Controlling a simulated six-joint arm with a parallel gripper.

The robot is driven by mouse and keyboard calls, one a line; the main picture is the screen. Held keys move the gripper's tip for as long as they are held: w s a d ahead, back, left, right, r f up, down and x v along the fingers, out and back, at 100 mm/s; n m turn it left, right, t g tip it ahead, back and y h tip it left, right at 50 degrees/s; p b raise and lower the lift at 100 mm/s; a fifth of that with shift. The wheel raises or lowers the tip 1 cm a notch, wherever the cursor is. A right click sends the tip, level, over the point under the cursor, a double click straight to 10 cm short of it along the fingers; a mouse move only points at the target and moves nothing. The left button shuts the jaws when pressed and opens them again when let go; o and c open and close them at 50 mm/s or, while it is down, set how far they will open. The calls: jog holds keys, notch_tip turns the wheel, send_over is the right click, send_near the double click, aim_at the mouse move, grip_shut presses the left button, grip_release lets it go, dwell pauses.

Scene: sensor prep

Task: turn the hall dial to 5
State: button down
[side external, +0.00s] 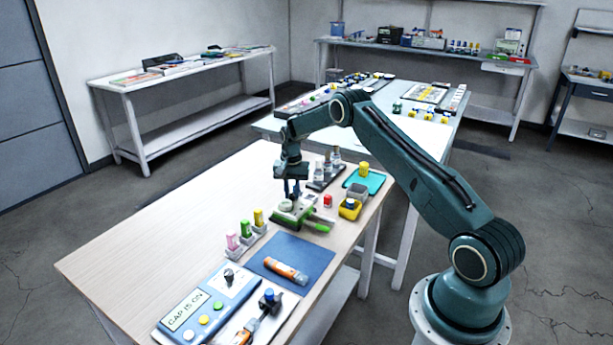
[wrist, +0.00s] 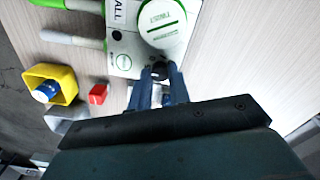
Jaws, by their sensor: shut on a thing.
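The hall unit (side external: 290,214) is a white and green device on the near wooden table. In the wrist view it (wrist: 121,61) carries a label of which "ALL" shows, and a round white cap (wrist: 161,28) marked "TWIST". My gripper (side external: 292,192) points down at the unit. In the wrist view my gripper (wrist: 158,77) is shut on a small dark knob (wrist: 158,71) at the unit's edge, beside the cap. The fingers cover much of the knob. I cannot read any dial number or pointer.
Green-ended tools (wrist: 68,39) lie beside the unit. A red block (side external: 328,201), a yellow holder (side external: 350,209) and a teal tray (side external: 375,180) stand to its right. The table's left is clear.

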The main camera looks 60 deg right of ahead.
aim_at(292, 195)
dwell(0.3)
jog(key=c, duration=1.3)
grip_release()
notch_tip(292, 195, up, 14)
